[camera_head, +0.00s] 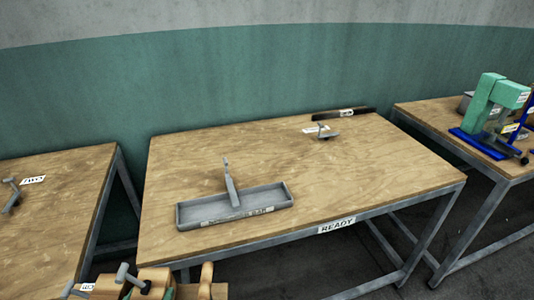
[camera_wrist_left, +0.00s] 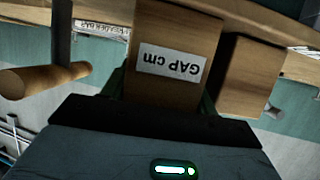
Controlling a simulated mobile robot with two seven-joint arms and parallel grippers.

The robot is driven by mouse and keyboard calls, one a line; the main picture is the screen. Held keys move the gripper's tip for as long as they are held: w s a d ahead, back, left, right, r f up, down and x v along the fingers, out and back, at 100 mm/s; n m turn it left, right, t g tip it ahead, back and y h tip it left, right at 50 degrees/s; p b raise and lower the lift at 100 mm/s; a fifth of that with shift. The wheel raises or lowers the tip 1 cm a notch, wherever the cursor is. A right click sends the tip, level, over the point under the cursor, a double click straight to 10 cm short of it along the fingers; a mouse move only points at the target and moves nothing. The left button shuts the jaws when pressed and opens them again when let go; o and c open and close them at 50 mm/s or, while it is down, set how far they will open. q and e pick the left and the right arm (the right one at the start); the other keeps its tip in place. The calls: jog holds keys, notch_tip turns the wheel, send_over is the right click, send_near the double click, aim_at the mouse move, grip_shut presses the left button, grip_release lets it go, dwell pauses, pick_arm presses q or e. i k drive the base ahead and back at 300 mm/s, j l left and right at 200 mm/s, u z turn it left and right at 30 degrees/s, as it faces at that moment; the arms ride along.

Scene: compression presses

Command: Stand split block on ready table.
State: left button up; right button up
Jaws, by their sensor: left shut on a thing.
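The split block (camera_wrist_left: 172,38) is a wooden block in two parts with a gap between them. Its white label reads "GAP cm" upside down in the left wrist view, where a round wooden peg (camera_wrist_left: 45,78) shows at left. My left gripper (camera_wrist_left: 160,98) is shut on the block. In the head view the block (camera_head: 154,275) is at the bottom edge, cut off by the frame, in front of the ready table's near left corner. The ready table (camera_head: 375,175) has a wooden top and a "READY" label on its front edge. My right gripper is not in view.
A grey tray (camera_head: 190,217) with a grey upright tool (camera_head: 231,183) is at the table's front left. A small metal piece (camera_head: 325,133) and dark bar (camera_head: 343,113) lie at the back. A green press (camera_head: 493,100) stands on the right table. The ready table's middle and right are bare.

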aim_at(291, 159)
jog(key=l, duration=1.3)
jog(key=i+z, duration=0.05)
